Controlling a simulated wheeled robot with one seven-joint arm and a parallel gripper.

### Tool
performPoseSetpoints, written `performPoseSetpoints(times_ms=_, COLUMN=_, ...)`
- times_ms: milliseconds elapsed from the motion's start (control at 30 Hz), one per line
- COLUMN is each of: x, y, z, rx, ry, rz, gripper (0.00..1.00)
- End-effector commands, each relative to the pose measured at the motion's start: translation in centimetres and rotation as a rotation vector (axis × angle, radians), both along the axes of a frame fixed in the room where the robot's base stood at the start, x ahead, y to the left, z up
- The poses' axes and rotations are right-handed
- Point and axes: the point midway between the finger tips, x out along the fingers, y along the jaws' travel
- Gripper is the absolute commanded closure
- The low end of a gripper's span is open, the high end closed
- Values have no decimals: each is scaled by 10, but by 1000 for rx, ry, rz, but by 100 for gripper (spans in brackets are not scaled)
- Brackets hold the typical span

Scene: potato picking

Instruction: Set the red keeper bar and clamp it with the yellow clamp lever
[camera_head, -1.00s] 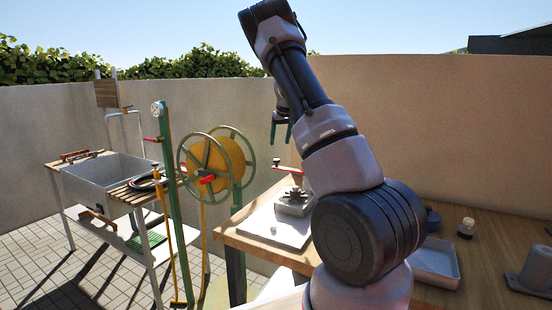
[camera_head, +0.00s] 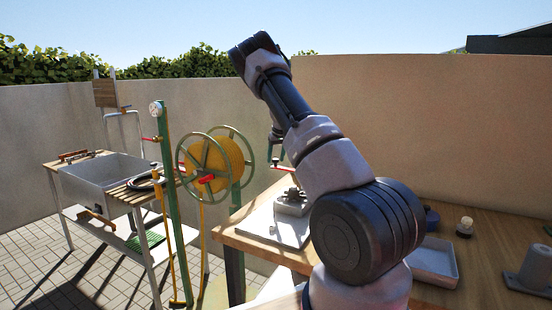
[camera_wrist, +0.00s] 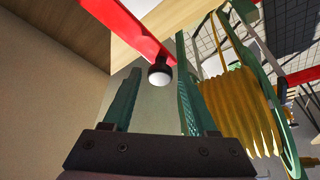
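The red keeper bar (camera_wrist: 124,25) fills the upper middle of the wrist view, with a dark, pale-topped knob (camera_wrist: 160,74) at its near end. In the head view a red bar (camera_head: 283,169) shows just below my gripper (camera_head: 276,152), above the bench's left end. My gripper also shows in the wrist view (camera_wrist: 157,82), its two green fingers apart and empty. The knob lines up between the fingertips there; I cannot tell whether it is beyond them. A metal fixture (camera_head: 291,204) sits on a pale plate below. I cannot make out the yellow clamp lever.
A green-rimmed reel of yellow hose (camera_head: 226,165) stands left of the bench (camera_head: 246,240), near my gripper. A sink stand (camera_head: 105,178) is further left. A white tray (camera_head: 434,262) lies on the bench right of my arm. A wall (camera_head: 440,140) runs behind.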

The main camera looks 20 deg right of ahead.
Motion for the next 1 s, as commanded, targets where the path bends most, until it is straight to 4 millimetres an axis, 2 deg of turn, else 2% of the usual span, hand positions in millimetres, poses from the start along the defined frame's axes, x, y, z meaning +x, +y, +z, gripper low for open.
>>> performPoseSetpoints(times_ms=33, x=0, y=0, z=0, rx=0, ry=0, rz=0, gripper=66)
performPoseSetpoints(times_ms=100, x=0, y=0, z=0, rx=0, ry=0, rz=0, gripper=93)
performPoseSetpoints(times_ms=133, x=0, y=0, z=0, rx=0, ry=0, rz=0, gripper=100)
performPoseSetpoints(times_ms=1000, x=0, y=0, z=0, rx=0, ry=0, rz=-1, gripper=100)
